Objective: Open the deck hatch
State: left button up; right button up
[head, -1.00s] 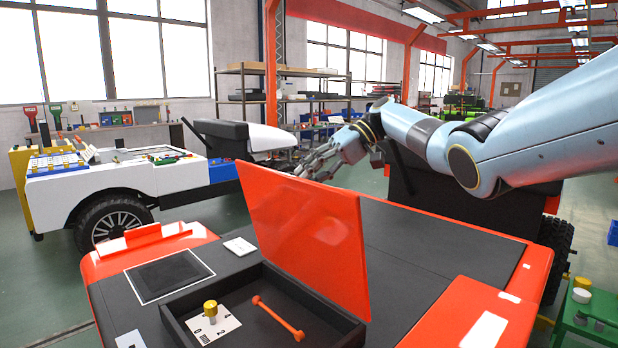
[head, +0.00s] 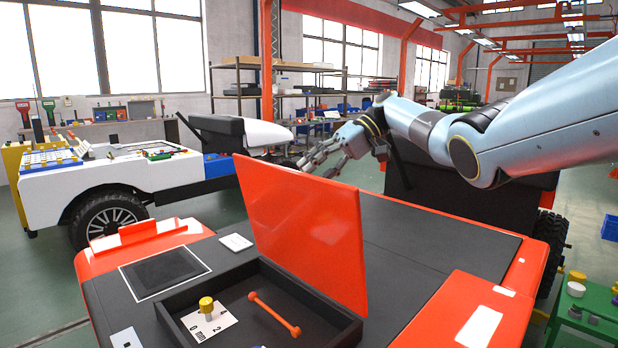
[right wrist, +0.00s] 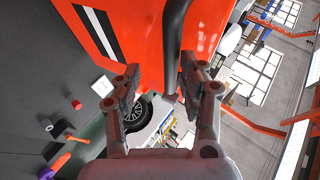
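The orange-red deck hatch (head: 305,225) stands raised, tilted up along the right side of an open black compartment (head: 325,318) in the cart's dark deck. Inside lie a white card with a yellow-topped knob (head: 207,308) and an orange rod (head: 273,312). My right gripper (head: 312,163) is behind the hatch's upper edge, partly hidden by it. In the right wrist view its fingers (right wrist: 160,80) are apart, with a dark curved bar (right wrist: 174,40) showing between them. I cannot tell whether they touch it. My left gripper is not in view.
A white cart (head: 120,180) stands at the back left. A green stand (head: 592,325) with small parts is at the lower right. A small white card (head: 236,242) lies beside the compartment. The dark deck right of the hatch is clear.

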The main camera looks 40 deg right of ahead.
jog(key=v, duration=1)
